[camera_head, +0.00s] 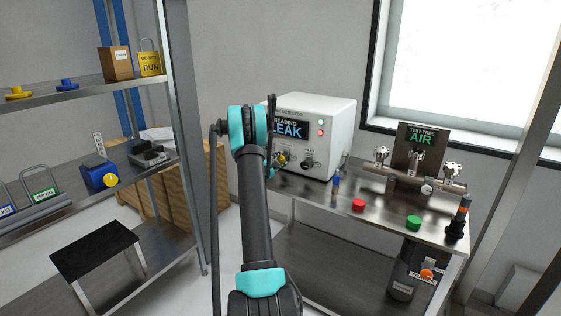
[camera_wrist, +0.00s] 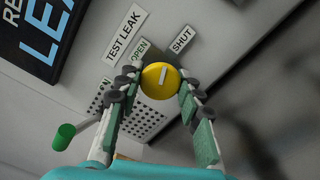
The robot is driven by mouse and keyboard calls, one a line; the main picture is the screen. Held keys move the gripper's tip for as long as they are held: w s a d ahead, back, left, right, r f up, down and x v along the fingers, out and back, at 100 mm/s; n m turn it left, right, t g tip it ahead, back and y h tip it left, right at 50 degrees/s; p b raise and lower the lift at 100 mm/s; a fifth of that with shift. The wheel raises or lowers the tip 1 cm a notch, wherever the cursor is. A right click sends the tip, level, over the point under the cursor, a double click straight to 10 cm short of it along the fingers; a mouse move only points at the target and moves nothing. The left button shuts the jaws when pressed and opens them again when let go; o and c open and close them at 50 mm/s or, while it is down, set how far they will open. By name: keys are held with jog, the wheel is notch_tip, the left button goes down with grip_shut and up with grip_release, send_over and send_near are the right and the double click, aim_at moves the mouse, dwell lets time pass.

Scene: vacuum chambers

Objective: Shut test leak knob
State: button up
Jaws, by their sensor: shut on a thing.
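The test leak knob (camera_wrist: 160,77) is a round yellow knob with a white pointer line, on the grey panel. In the wrist view its line points nearly straight up, between the OPEN label (camera_wrist: 138,51) and the SHUT label (camera_wrist: 181,40). The TEST LEAK label (camera_wrist: 124,34) is beyond the OPEN label. My gripper (camera_wrist: 158,84) is shut on the knob, one finger on each side. In the head view the white leak detector (camera_head: 335,130) reads LEAK on its screen (camera_head: 287,128). My arm hides part of its front there.
A green-ended lever (camera_wrist: 66,136) sticks out left of my gripper. A bench (camera_head: 388,212) holds the detector, a red button (camera_head: 358,204), a green button (camera_head: 413,222) and the TEST TREE fitting (camera_head: 412,186). A shelf unit (camera_head: 185,130) stands to the left.

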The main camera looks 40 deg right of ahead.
jog(key=m, duration=0.4)
jog(key=shift+s+m, duration=0.1)
jog(key=shift+m, duration=0.3)
dwell(0.4)
jog(key=o, duration=1.2)
jog(key=shift+a, duration=0.1)
jog(key=v, duration=1.2)
